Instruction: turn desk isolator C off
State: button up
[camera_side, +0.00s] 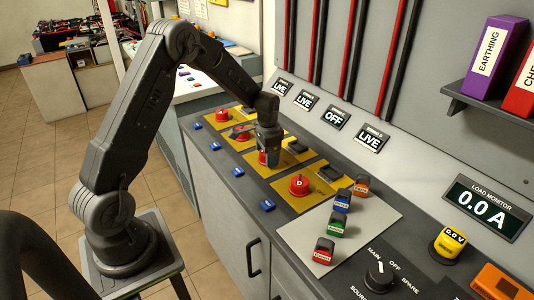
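Red isolator knobs stand on yellow plates in a row along the desk. The third knob from the left, isolator C (262,158), sits just left of the knob marked D (299,185). My gripper (268,150) points down at isolator C, its fingers at or over the knob and hiding much of it. I cannot tell whether the fingers touch it or how wide they are. Of the wall displays, the third one (336,118) reads OFF. The first (283,89), second (306,100) and fourth (371,138) read LIVE.
A grey mat (350,235) at the right holds several coloured blocks, red, green, blue and orange. A rotary selector (379,277), a yellow meter (450,243) and a load monitor (487,207) reading 0.0 A are further right.

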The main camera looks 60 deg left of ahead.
notch_tip(320, 180, up, 14)
jog(key=shift+d, duration=0.25)
dwell(0.5)
jog(key=shift+s, duration=0.1)
jog(key=s+d+r+n+t, duration=0.1)
jog(key=s+d+r+t, duration=0.1)
jog(key=s+d+r, duration=0.45)
jog(key=s+d+r+t, duration=0.2)
jog(key=s+d+r, duration=0.2)
jog(key=s+d, duration=0.45)
jog(key=s+d+f+n+t, duration=0.1)
jog(key=s+d, duration=0.2)
jog(key=s, duration=0.6)
jog(key=shift+s+d+f+t, duration=0.2)
jog(key=shift+f+t, duration=0.1)
jog(key=shift+f, duration=0.1)
jog(key=shift+w, duration=0.1)
